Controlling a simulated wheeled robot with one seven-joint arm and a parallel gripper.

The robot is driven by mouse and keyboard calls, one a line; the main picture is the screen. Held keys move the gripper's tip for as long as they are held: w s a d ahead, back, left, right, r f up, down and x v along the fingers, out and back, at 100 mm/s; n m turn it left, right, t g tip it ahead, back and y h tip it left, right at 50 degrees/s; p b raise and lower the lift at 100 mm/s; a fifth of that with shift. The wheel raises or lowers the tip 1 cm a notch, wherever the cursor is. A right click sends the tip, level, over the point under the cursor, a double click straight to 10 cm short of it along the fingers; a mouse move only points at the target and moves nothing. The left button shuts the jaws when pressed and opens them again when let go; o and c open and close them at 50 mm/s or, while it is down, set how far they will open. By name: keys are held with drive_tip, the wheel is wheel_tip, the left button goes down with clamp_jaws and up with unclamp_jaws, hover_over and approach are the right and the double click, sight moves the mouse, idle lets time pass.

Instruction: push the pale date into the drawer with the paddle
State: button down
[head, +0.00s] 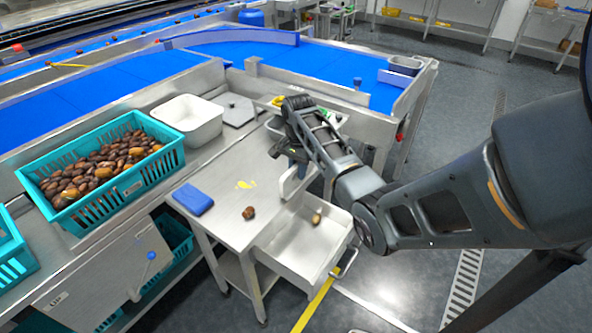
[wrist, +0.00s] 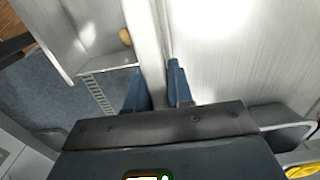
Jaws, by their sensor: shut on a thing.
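The pale date (head: 316,217) lies inside the open drawer (head: 285,262), on its floor. In the wrist view the date (wrist: 126,37) shows in the drawer (wrist: 58,45), close beside the pale strip of the paddle. The white paddle (head: 291,184) stands at the table's right side by the drawer's back end. My gripper (head: 293,160) is above it. In the wrist view my gripper (wrist: 158,88) is shut on the paddle (wrist: 151,45), which runs between the two blue fingers. The paddle's lower edge is not clear in either view.
A darker date (head: 248,213) lies on the steel table (head: 215,220), near a blue block (head: 193,199) and a yellow smear (head: 244,184). A teal crate of dates (head: 125,190) and a white tub (head: 190,120) stand behind left. Floor is open to the right.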

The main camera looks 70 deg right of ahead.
drive_tip(key=shift+r, duration=2.55)
